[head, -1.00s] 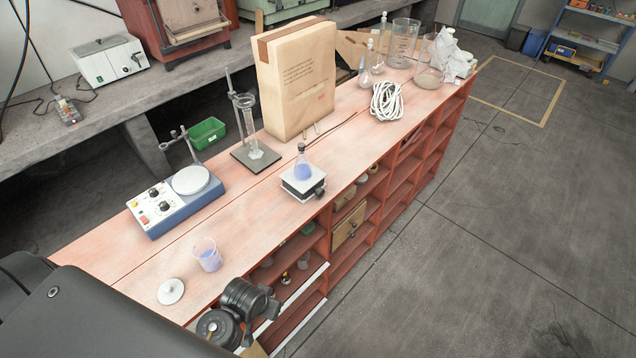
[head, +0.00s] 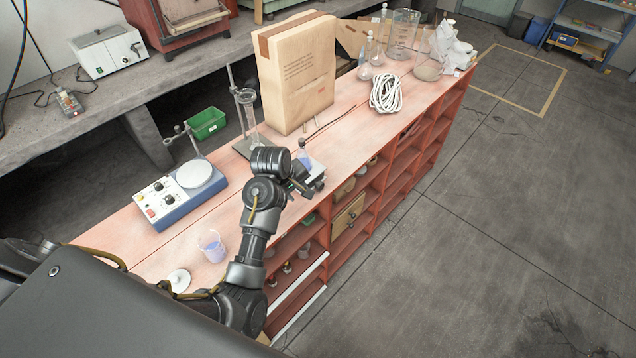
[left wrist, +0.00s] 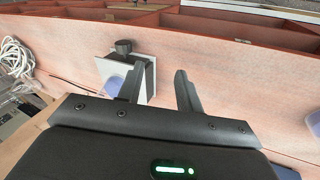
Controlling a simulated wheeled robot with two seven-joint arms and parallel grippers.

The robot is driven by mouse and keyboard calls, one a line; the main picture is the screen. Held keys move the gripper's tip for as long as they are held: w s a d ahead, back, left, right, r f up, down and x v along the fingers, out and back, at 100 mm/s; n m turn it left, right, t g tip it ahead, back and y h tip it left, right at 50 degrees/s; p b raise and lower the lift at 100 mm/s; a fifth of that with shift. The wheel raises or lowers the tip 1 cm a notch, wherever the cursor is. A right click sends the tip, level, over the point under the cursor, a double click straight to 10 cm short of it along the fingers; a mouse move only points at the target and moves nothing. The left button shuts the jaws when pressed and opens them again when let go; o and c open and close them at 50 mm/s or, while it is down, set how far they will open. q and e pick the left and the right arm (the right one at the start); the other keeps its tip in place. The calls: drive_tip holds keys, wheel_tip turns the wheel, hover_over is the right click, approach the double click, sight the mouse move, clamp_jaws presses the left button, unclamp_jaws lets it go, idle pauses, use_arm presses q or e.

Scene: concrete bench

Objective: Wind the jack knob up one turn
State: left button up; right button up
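The jack (head: 317,170) is a small white-topped platform on the pink bench, partly hidden behind my left gripper in the head view. A flask of blue liquid (head: 304,158) stands on it. Its dark knob (head: 319,184) faces the bench's front edge. In the left wrist view the jack (left wrist: 151,78) lies beyond the fingers, and the knob (left wrist: 123,47) sticks out above and left of the left fingertip. My left gripper (left wrist: 158,80) is open and empty, with one finger overlapping the jack and the other to its right. In the head view the left gripper (head: 300,187) is beside the jack. My right gripper is out of view.
A beaker of blue liquid (head: 211,248), a white disc (head: 179,281) and a blue hotplate (head: 175,202) stand on the near bench. A glass cylinder on a stand (head: 247,112), a paper bag (head: 297,85) and coiled white cable (head: 386,93) are behind the jack.

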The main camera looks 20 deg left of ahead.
use_arm(q)
drive_tip(key=n, duration=0.2)
approach(319, 184)
drive_tip(key=shift+h, duration=0.4)
drive_tip(key=x, duration=0.3)
drive_tip(key=p+x, duration=0.1)
drive_tip(key=x, duration=0.2)
drive_tip(key=p+x, duration=0.1)
drive_tip(key=x, duration=0.2)
drive_tip(key=shift+w+a+f, duration=0.1)
drive_tip(key=shift+a+f, duration=0.15)
drive_tip(key=shift+a, duration=0.1)
drive_tip(key=c, duration=0.7)
drive_tip(key=shift+r, duration=0.1)
